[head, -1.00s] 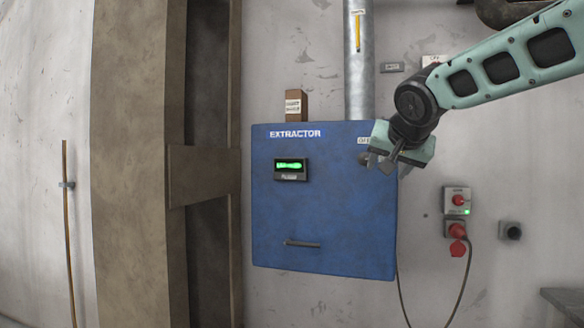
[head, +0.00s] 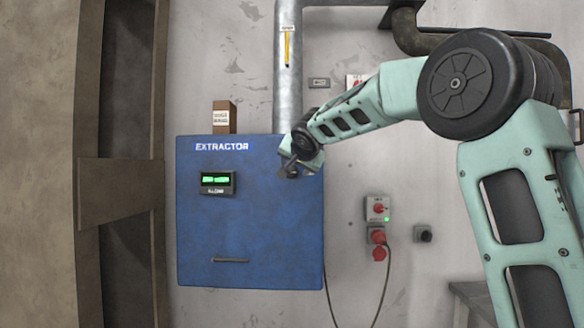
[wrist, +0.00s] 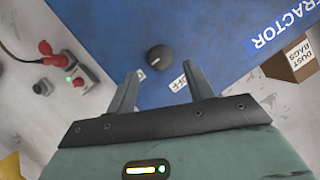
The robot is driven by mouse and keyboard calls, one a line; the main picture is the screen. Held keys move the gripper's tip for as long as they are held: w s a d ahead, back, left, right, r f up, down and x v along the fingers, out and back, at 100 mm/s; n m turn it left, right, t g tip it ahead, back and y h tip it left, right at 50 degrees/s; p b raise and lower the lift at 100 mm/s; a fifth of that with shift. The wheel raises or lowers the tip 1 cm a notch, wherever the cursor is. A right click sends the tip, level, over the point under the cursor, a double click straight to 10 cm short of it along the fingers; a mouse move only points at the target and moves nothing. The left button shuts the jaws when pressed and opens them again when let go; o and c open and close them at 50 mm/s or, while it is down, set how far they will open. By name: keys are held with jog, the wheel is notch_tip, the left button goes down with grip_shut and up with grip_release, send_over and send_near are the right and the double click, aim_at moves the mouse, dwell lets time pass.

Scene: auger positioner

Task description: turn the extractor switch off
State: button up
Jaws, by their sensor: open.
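The blue extractor cabinet (head: 250,235) hangs on the wall, with an EXTRACTOR label and a small green-lit display (head: 217,183). Its round black switch knob (wrist: 159,58) shows in the wrist view. A white OFF label (wrist: 181,82) and another small white label lie close to it on the blue face; the knob's pointer direction cannot be made out. My gripper (head: 291,170) is at the cabinet's upper right corner and hides the knob in the head view. In the wrist view my gripper (wrist: 162,84) is open and empty, with the knob between and beyond its fingertips.
A metal duct (head: 288,70) rises from the cabinet top beside a brown box (head: 224,117) of dust bags. A red-button control box (head: 377,208) with a green light and a red plug (head: 378,250) with a hanging cable are right of the cabinet. A handle (head: 230,260) juts from its lower front.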

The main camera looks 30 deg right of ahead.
aim_at(292, 172)
jog(key=p+x, duration=0.1)
jog(key=x, duration=0.4)
jog(key=shift+w, duration=0.1)
jog(key=c, duration=0.9)
